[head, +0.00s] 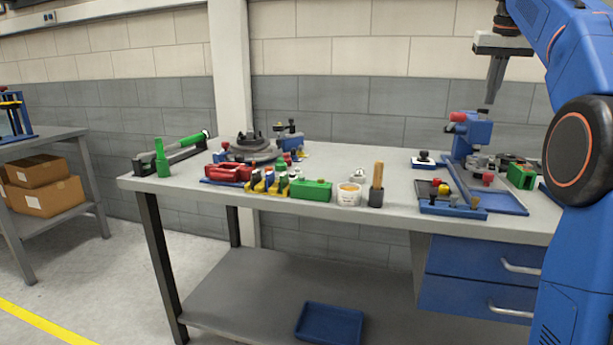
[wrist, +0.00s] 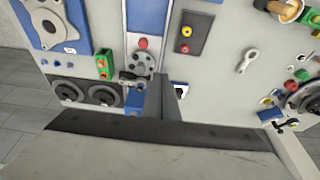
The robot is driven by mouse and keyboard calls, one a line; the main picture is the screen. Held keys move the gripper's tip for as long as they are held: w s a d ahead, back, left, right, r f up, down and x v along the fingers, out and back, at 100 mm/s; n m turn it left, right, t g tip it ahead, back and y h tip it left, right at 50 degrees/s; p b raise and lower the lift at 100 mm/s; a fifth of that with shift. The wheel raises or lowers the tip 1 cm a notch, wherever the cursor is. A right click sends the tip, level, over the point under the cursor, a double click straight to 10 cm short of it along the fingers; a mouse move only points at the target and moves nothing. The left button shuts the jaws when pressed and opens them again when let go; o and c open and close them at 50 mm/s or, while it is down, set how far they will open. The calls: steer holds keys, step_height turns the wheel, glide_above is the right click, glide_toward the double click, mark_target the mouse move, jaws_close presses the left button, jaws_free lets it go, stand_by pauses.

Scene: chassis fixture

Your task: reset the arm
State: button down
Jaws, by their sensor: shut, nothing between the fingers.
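My gripper (head: 489,101) hangs above the right part of the workbench (head: 335,220) in the head view, fingers pointing down. Its fingers are together and hold nothing. The fingers are clear of the items on the bench. My blue arm comes in from the right edge and hides the bench's right end. In the wrist view my gripper's dark fingers (wrist: 170,88) stick up from the grey body at the bottom, over the bench items.
A blue upright fixture (head: 474,135) stands below and left of my arm, beside a blue tray (head: 500,202). A green block (head: 312,190), white cup (head: 348,195) and wooden-handled tool (head: 377,182) line the front edge. A blue bin (head: 330,323) is on the lower shelf.

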steer(key=s+a+f+n+t, duration=0.1)
steer(key=s+a+f, duration=0.5)
steer(key=s+f, duration=0.3)
steer(key=s+a+f+n, duration=0.1)
steer(key=s+a+f, duration=0.55)
steer(key=s, duration=0.45)
steer(key=s+a+f, duration=0.3)
steer(key=s+f, duration=0.7)
steer(key=f, duration=0.3)
steer(key=s+a+f+n+y, duration=0.1)
steer(key=s+a+f, duration=0.2)
steer(key=s+f, duration=0.7)
step_height(320, 180, down, 4)
steer(key=shift+r+t, duration=0.15)
steer(key=shift+t, duration=0.15)
